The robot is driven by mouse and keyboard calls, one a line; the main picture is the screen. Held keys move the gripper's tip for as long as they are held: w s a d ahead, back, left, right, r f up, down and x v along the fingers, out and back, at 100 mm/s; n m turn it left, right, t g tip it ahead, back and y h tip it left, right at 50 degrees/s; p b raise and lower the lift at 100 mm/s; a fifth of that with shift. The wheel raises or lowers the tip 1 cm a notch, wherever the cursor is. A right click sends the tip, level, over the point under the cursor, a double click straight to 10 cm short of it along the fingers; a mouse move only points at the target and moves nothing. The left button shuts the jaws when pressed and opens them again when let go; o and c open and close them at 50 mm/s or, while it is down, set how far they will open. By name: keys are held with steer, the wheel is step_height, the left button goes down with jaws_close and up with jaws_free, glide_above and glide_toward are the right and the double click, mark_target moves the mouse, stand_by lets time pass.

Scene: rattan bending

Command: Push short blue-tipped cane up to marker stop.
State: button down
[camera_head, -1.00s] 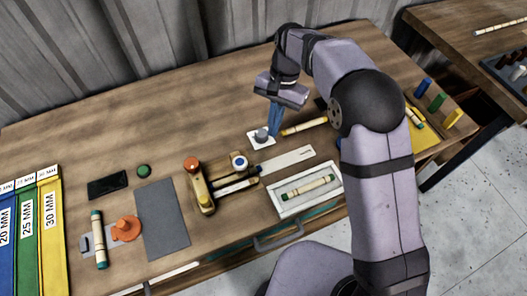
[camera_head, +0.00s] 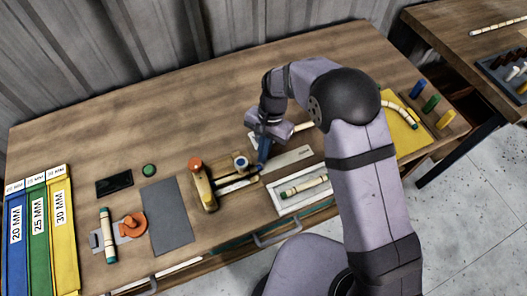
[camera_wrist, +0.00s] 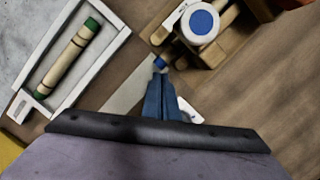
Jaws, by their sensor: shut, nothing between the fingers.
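The blue tip of the short cane (camera_wrist: 160,62) shows in the wrist view, just ahead of my fingertips at the wooden jig. Most of the cane is hidden there. My gripper (camera_wrist: 160,79) is shut and empty, its blue fingers pointing at that tip; I cannot tell whether they touch it. In the head view, my gripper (camera_head: 262,166) is low at the right end of the wooden jig (camera_head: 205,190). The jig has an orange knob and a blue-topped white knob (camera_head: 241,162), also in the wrist view (camera_wrist: 201,22). I cannot single out the marker stop.
A pale flat strip (camera_head: 290,158) lies right of the jig. A white tray (camera_head: 279,206) holds a green-tipped cane (camera_head: 303,186). Another cane (camera_head: 304,127) lies behind, partly hidden by my arm. A grey mat (camera_head: 166,217) lies left. The back left tabletop is clear.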

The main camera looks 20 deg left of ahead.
steer(key=shift+s+a, duration=0.1)
steer(key=shift+s, duration=0.7)
steer(key=shift+w, duration=0.1)
